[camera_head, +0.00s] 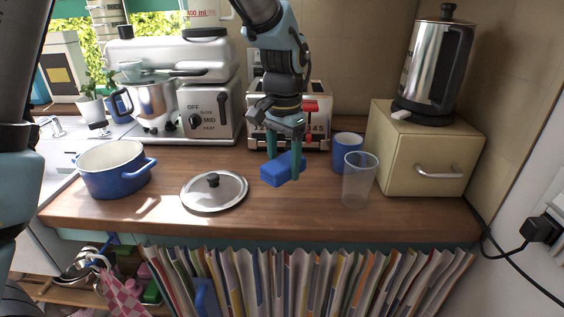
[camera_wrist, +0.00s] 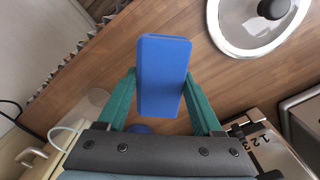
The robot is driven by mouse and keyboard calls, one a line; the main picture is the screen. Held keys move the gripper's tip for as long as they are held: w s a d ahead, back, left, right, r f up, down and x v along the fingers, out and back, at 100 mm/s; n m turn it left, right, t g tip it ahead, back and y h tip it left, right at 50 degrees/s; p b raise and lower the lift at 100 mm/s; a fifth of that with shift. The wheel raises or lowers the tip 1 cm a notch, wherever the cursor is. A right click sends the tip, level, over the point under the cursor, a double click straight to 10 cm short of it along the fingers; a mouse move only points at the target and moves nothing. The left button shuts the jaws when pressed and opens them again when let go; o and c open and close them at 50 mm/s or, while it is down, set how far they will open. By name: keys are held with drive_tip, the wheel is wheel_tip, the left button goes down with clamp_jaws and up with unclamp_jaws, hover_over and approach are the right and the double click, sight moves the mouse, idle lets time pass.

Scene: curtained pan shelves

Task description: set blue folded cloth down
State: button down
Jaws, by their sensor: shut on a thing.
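The blue folded cloth (camera_head: 283,168) is a small blue block over the wooden counter (camera_head: 240,222), between the lid and the clear cup. My gripper (camera_head: 284,165) is above the counter, pointing down, with its teal fingers shut on the cloth. In the wrist view the cloth (camera_wrist: 163,75) fills the middle between the two fingers of my gripper (camera_wrist: 161,85). I cannot tell whether the underside of the cloth touches the counter.
A glass lid (camera_head: 214,190) lies left of the cloth, with a blue pot (camera_head: 113,170) further left. A clear cup (camera_head: 359,180) and a blue mug (camera_head: 346,147) stand close on the right. A toaster (camera_head: 316,130) is behind. Bare counter lies in front.

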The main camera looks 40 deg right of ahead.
drive_tip(key=b, duration=0.3)
hover_over(283, 199)
drive_tip(key=shift+s+f, duration=0.1)
drive_tip(key=shift+f, duration=2.45)
drive_tip(key=shift+f, duration=0.1)
drive_tip(key=shift+f, duration=0.65)
drive_tip(key=shift+f+b, duration=0.3)
drive_tip(key=shift+b, duration=0.1)
unclamp_jaws()
drive_tip(key=shift+r, duration=0.1)
wheel_tip(283, 199, up, 11)
drive_tip(key=shift+f+b, duration=0.15)
drive_tip(key=shift+b, duration=0.9)
drive_tip(key=shift+c, duration=0.2)
